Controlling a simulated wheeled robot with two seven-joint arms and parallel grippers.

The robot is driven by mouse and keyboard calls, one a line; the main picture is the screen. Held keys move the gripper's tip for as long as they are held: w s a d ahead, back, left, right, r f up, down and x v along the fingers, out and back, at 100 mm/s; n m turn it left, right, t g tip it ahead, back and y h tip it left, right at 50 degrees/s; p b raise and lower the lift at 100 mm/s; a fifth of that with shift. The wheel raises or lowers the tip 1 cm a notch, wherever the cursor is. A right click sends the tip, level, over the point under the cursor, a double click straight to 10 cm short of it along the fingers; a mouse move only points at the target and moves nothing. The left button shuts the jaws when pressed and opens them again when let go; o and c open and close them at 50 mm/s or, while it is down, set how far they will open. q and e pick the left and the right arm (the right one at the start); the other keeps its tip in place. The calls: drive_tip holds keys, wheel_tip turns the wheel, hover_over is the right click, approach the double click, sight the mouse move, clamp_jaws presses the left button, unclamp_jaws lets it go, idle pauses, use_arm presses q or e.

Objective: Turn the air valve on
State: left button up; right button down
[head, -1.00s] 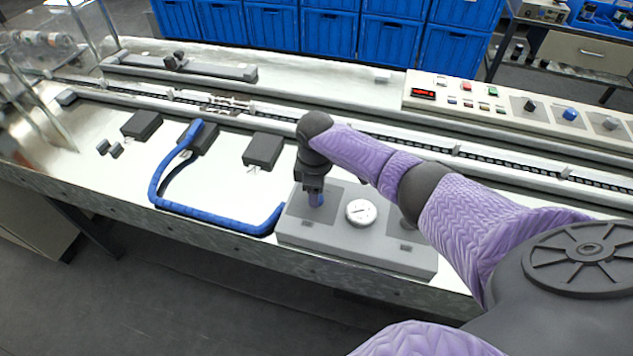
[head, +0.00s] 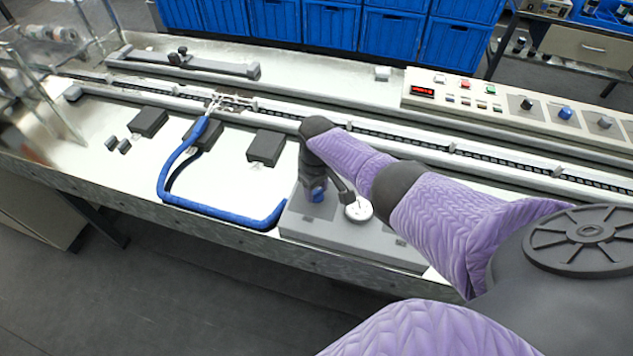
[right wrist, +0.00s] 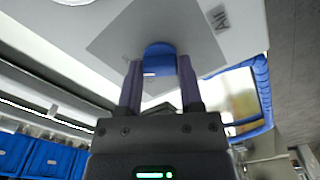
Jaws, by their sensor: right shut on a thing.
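The air valve is a blue knob (head: 318,195) on a grey panel (head: 345,248) at the table's front edge. In the right wrist view the knob (right wrist: 160,60) sits on a darker grey square plate (right wrist: 196,42), with a label (right wrist: 221,18) beside it that appears to read "Air". My right gripper (right wrist: 160,72) is shut on the blue knob, one finger on each side. My left gripper is not in view.
A round white gauge (head: 359,210) is on the panel just right of the knob. Black boxes (head: 266,148) lie behind, along the conveyor (head: 380,138). A control panel (head: 480,105) stands at the back right.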

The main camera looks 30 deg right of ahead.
sight(316, 191)
drive_tip(key=shift+w, duration=0.1)
idle(0.4)
drive_tip(key=shift+c, duration=2.4)
unclamp_jaws()
drive_tip(key=shift+o, duration=1.1)
wheel_tip(316, 191, up, 10)
drive_tip(key=p, duration=0.5)
